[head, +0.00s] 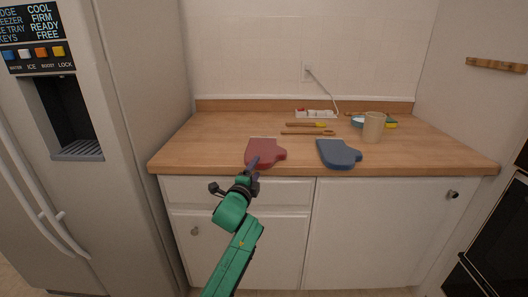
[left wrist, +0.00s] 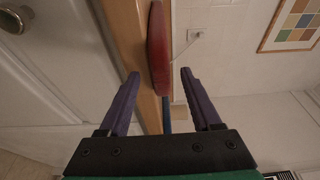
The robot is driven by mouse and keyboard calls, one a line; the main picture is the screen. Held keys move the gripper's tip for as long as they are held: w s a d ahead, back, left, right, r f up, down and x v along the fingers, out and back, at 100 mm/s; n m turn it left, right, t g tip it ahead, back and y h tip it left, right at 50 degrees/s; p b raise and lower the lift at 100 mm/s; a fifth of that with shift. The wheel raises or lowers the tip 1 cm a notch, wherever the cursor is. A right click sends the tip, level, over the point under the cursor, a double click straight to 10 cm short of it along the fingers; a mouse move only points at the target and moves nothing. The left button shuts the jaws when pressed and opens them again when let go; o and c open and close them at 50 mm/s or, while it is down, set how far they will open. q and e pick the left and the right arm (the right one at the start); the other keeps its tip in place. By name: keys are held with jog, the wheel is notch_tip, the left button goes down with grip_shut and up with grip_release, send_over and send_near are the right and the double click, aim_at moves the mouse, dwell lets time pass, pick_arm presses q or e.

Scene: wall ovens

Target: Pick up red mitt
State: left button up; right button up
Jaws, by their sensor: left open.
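The red mitt (head: 265,151) lies flat on the wooden counter near its front edge, left of the blue mitt (head: 338,153). My left gripper (head: 253,163) is at the counter's front edge, its fingers overlapping the red mitt's near part in the head view. In the left wrist view the gripper (left wrist: 160,74) is open, with two purple fingers spread apart. The red mitt (left wrist: 159,48) shows edge-on in the gap between them; I cannot tell whether either finger touches it. A bit of the blue mitt (left wrist: 167,114) shows beyond it. My right gripper is in neither view.
The wooden counter (head: 222,129) has free room left of the red mitt. Behind the mitts lie wooden utensils (head: 308,133) and a power strip (head: 316,114). A beige cup (head: 373,127) stands at the right. A fridge (head: 150,110) borders the left; cabinet doors (head: 365,225) are below.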

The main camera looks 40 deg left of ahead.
pick_arm(q)
jog(key=shift+c, duration=0.6)
grip_shut()
jog(key=shift+r, duration=0.15)
